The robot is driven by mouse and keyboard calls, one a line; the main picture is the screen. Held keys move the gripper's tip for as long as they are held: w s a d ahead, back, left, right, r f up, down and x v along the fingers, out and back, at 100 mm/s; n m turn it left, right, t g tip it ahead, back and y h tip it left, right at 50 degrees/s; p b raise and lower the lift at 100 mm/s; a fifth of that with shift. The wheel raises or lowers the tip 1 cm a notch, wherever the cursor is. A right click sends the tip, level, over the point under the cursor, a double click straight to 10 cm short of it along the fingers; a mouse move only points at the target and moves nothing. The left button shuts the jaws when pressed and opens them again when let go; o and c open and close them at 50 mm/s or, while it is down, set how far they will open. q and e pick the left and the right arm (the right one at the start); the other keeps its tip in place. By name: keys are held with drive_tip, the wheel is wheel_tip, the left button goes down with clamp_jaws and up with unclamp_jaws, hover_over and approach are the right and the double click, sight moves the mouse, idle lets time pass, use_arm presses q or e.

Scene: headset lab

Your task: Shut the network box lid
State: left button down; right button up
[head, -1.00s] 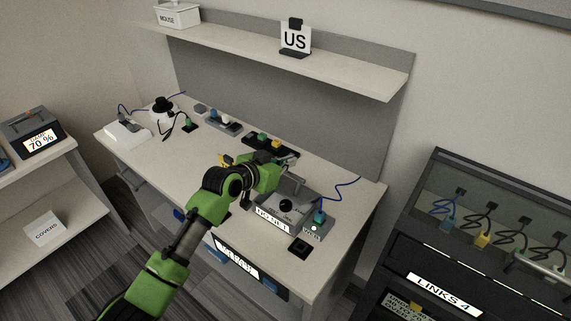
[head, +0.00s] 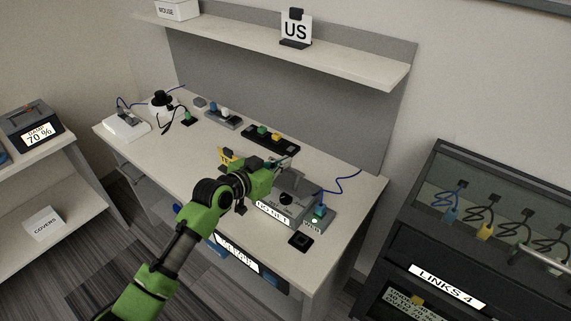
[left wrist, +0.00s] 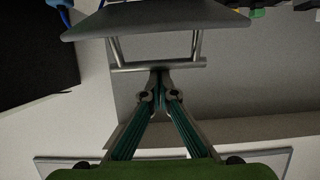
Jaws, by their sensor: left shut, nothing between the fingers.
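The network box is a grey box labelled NO NET (head: 272,213) on the desk's right part. Its grey lid (head: 297,181) appears raised and tilted at the back of the box, partly behind my gripper; its exact angle is hard to tell. My left gripper (head: 286,163) is at the lid's left, shut and empty. In the left wrist view, the fingertips (left wrist: 159,72) meet just at a metal handle bar (left wrist: 185,66) joined by two posts to a grey plate (left wrist: 155,20), seemingly the lid. Whether they touch the bar is unclear. My right gripper is out of view.
A black square pad (head: 300,240) lies in front. A black strip (head: 270,138) with coloured plugs lies behind. The desk's left-middle surface (head: 165,150) is mostly clear.

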sight(275, 185)
use_arm(q)
drive_tip(key=s+f+t+b, duration=0.1)
drive_tip(key=b, duration=0.2)
drive_tip(key=a+f+h+b, duration=0.1)
drive_tip(key=b, duration=0.2)
drive_tip(key=s+a+f+t+h+b, duration=0.1)
drive_tip(key=f+b, duration=0.1)
drive_tip(key=b, duration=0.1)
drive_tip(key=shift+s+f+t, duration=0.1)
drive_tip(key=shift+s+t, duration=0.2)
drive_tip(key=shift+s, duration=0.1)
drive_tip(key=shift+s+a+f+b, duration=0.3)
drive_tip(key=shift+s+f+b, duration=0.1)
drive_tip(key=shift+f+b, duration=0.25)
drive_tip(key=shift+r, duration=0.3)
